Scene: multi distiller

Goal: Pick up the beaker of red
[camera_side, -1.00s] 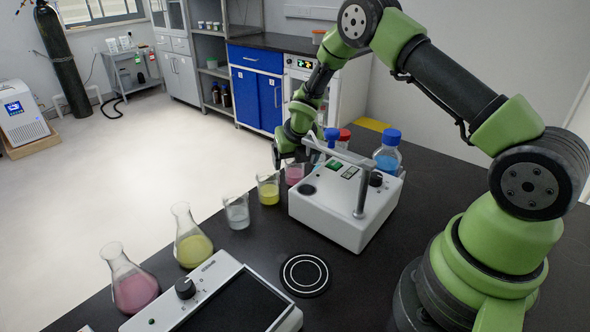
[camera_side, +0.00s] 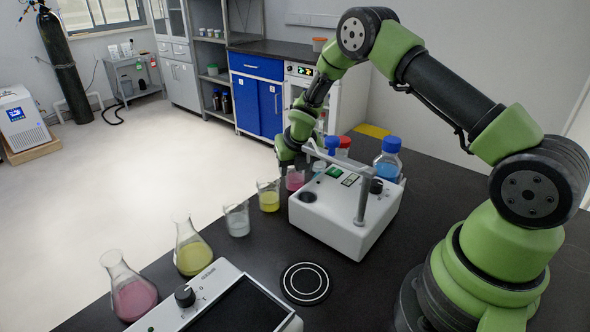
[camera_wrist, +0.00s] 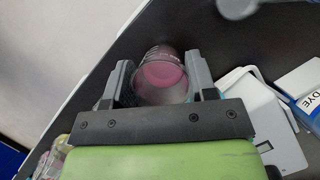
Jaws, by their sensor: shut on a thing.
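The beaker of red (camera_side: 295,180) holds a pinkish-red liquid and stands at the far end of a row of glassware on the black bench, beside the white device. In the wrist view the beaker (camera_wrist: 163,78) sits between the two fingers of my gripper (camera_wrist: 160,82). The jaws are shut on the beaker. The beaker looks upright, and I cannot tell whether its base is clear of the bench.
A yellow beaker (camera_side: 268,196) and a clear beaker (camera_side: 237,220) stand nearby. Two flasks, yellow (camera_side: 192,248) and pink (camera_side: 130,290), are nearer. The white device (camera_side: 345,212) and a blue-capped bottle (camera_side: 388,160) are to the right. A round ringed pad (camera_side: 305,284) lies empty.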

